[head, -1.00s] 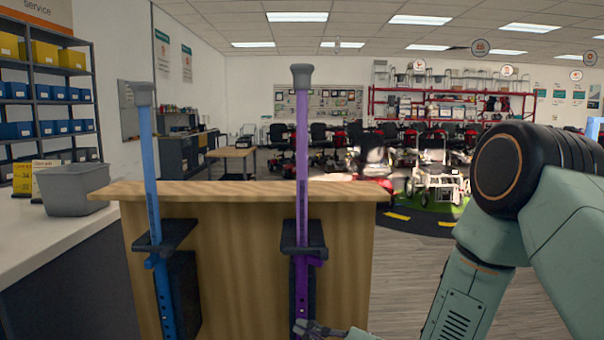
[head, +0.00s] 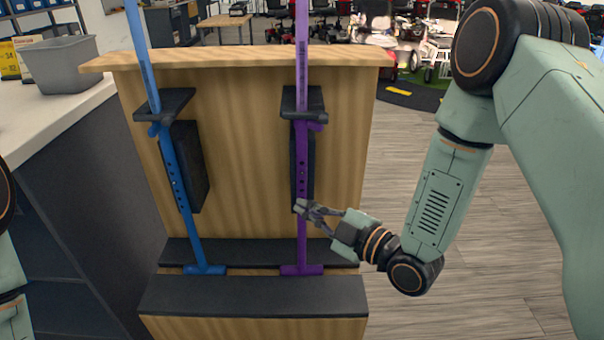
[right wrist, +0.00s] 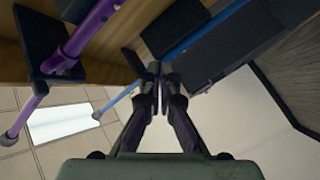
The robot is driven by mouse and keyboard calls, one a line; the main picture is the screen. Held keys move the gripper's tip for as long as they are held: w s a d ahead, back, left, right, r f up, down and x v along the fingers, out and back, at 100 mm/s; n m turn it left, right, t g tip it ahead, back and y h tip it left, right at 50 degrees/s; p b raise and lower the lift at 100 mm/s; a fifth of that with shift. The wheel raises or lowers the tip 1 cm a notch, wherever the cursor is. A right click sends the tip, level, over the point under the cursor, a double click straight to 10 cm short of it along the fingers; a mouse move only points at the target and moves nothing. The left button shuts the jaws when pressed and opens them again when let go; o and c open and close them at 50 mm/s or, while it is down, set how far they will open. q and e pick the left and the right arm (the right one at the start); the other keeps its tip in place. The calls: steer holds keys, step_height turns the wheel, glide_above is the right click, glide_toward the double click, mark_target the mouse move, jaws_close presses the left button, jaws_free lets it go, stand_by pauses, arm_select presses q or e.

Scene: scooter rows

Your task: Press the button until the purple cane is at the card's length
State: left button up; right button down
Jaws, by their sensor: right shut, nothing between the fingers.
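The purple cane (head: 302,150) stands upright in a black clamp on the wooden stand, its foot on the black base; its top is cut off. A row of dark holes runs down its lower tube. The purple cane also shows at upper left in the right wrist view (right wrist: 82,33). My right gripper (head: 300,207) is shut and empty, its tips at the purple cane's lower tube, just below the holes. I cannot tell whether they touch. A yellow card (head: 9,60) with numbers stands on the counter at the left edge, partly cut off. My left gripper is out of view.
A blue cane (head: 170,150) leans slightly in its own clamp left of the purple one. The wooden stand (head: 245,150) is behind both, with a black ledge (head: 255,296) in front. A grey bin (head: 57,65) sits on the counter. Open floor lies to the right.

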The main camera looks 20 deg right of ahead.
mark_target(302, 173)
steer(key=w+d+b, duration=0.1)
steer(key=w+d, duration=0.1)
steer(key=w, duration=0.5)
steer(key=shift+w, duration=0.3)
steer(key=shift+w, duration=0.1)
stand_by(1.1)
steer(key=shift+w+d, duration=0.1)
steer(key=shift+w, duration=0.2)
steer(key=shift+w, duration=0.15)
stand_by(0.4)
